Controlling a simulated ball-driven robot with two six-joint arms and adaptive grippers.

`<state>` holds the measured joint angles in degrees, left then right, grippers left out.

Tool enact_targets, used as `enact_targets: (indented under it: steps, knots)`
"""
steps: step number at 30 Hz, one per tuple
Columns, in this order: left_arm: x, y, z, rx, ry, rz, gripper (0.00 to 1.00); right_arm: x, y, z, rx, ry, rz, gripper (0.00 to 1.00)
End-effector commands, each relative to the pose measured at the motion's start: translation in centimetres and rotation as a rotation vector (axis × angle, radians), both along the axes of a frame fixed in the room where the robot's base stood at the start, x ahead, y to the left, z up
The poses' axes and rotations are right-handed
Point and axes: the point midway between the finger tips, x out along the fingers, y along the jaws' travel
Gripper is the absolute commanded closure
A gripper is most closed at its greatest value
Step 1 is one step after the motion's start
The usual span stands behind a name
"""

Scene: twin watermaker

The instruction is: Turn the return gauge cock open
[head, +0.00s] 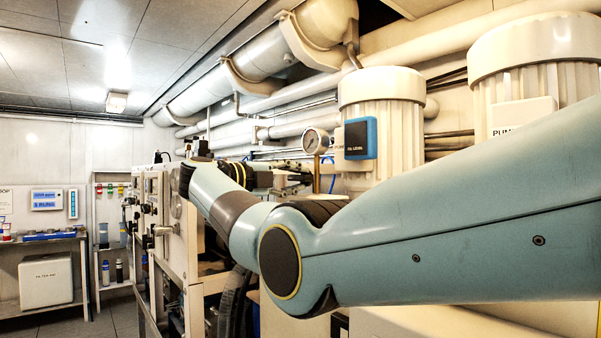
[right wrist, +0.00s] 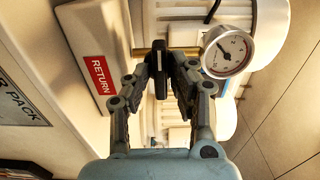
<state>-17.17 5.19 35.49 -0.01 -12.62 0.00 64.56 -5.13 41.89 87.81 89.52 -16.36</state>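In the right wrist view, the return gauge cock's black handle (right wrist: 158,68) stands between the fingertips of my right gripper (right wrist: 161,66). The fingers are drawn in on both sides of it, and I see no clear gap at the tips. The round white-faced gauge (right wrist: 229,50) is just right of the fingers. A red RETURN label (right wrist: 98,80) is on the panel to the left. In the head view, my right gripper (head: 288,179) is small and partly hidden behind its wrist, below the gauge (head: 315,141). The cock handle cannot be made out there. My left gripper is not in view.
Two ribbed white pump motors (head: 382,120) stand behind my right arm, one with a blue-framed level display (head: 360,138). Large pipes (head: 250,70) run overhead. A machine cabinet (head: 170,220) is at left centre. A shelf (head: 45,238) stands at the far left, with open floor near it.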

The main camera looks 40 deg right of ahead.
Motion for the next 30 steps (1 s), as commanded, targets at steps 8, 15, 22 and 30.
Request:
enact_targets:
  steps: [8,15,22,30]
  knots:
    - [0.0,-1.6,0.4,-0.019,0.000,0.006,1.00,0.1,-1.7,-0.1,0.001,0.000,0.000,0.77]
    - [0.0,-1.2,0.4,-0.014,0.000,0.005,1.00,0.1,-1.7,-0.1,0.001,0.000,0.001,0.83]
    - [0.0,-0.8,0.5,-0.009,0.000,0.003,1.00,0.1,-1.6,-0.1,0.001,0.000,0.000,1.00]
    - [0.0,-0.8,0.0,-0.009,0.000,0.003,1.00,0.1,-1.6,-0.2,0.002,-0.013,0.000,1.00]
